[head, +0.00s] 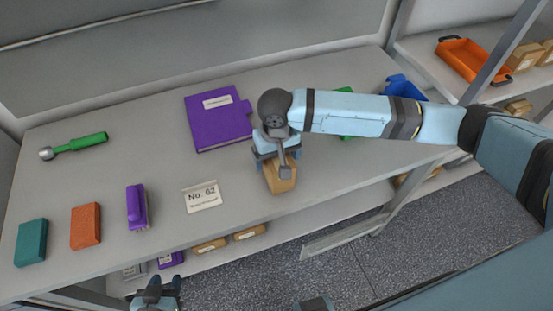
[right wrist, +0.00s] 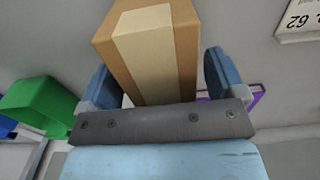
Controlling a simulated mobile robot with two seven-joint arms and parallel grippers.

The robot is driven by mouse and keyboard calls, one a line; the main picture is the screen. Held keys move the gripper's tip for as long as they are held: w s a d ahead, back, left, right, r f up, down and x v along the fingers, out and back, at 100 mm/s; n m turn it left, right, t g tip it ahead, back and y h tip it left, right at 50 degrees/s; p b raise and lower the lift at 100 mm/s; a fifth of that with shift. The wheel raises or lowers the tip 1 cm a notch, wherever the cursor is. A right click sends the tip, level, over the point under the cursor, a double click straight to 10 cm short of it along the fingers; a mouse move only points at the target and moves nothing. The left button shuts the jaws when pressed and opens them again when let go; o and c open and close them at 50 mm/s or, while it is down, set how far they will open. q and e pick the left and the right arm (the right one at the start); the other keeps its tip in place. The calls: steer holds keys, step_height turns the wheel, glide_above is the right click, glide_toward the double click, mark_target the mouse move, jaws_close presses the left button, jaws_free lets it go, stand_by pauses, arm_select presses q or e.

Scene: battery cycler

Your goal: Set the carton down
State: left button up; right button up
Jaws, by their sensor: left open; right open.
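The carton (head: 281,180) is a small tan box with a paler tape strip. It stands on the grey table near its front edge. My right gripper (head: 275,160) is over it from above and behind, hiding part of it. In the right wrist view the carton (right wrist: 152,52) lies between the two blue fingers of my right gripper (right wrist: 160,85), which are open with a gap on each side. My left gripper (head: 157,292) is at the bottom of the head view, below the table's front edge, open and away from the carton.
A purple stapler-like object (head: 137,207), an orange block (head: 86,226) and a teal block (head: 31,242) stand further left. A blue bin (head: 404,88) stands back right.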

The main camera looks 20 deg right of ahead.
step_height(320, 180, up, 11)
steer(key=shift+f, duration=0.1)
steer(key=shift+f, duration=0.1)
stand_by(0.6)
